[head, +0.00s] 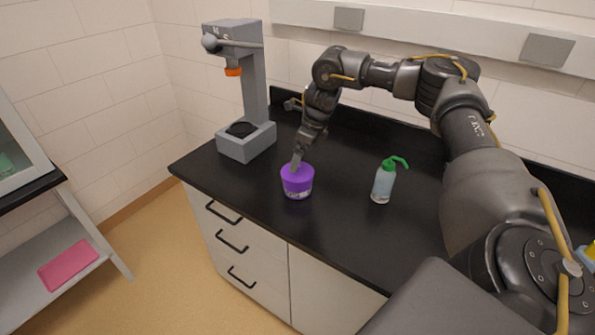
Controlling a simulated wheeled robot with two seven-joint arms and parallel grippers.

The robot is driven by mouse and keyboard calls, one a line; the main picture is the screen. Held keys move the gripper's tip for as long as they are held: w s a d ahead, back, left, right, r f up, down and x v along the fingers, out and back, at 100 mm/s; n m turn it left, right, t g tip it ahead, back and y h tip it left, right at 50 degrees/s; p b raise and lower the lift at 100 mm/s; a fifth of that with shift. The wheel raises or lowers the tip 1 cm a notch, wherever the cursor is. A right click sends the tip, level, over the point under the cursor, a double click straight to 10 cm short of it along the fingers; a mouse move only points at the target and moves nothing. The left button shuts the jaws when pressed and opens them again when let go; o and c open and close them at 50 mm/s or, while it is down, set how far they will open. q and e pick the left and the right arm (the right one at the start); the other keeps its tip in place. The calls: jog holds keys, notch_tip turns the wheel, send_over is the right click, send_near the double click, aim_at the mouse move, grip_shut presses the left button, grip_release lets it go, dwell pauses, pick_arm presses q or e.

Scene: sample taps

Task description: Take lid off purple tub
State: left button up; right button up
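The purple tub (297,187) stands upright on the black counter, close to its front edge. Its top is purple like its body, with a pale label low on the front; the lid (301,173) appears to be on it. My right arm comes in from the right and reaches down over the tub. My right gripper (296,164) is at the top of the tub, at the lid's back-left part. The fingers are small and seen edge-on, so whether they grip the lid is unclear. My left gripper is out of view.
A grey stand with an orange nozzle (233,71) is left of the tub. A wash bottle with a green top (383,182) stands to the right. The black counter (338,215) is clear between tub and bottle.

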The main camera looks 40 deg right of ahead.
aim_at(300, 166)
jog(key=shift+f+p, duration=0.45)
jog(key=shift+p, duration=0.1)
jog(key=p+x, duration=0.1)
jog(key=x, duration=0.2)
jog(key=shift+w+f, duration=0.15)
jog(key=shift+f, duration=0.5)
jog(key=c, duration=0.6)
jog(key=shift+r, duration=0.1)
jog(key=shift+c, duration=0.2)
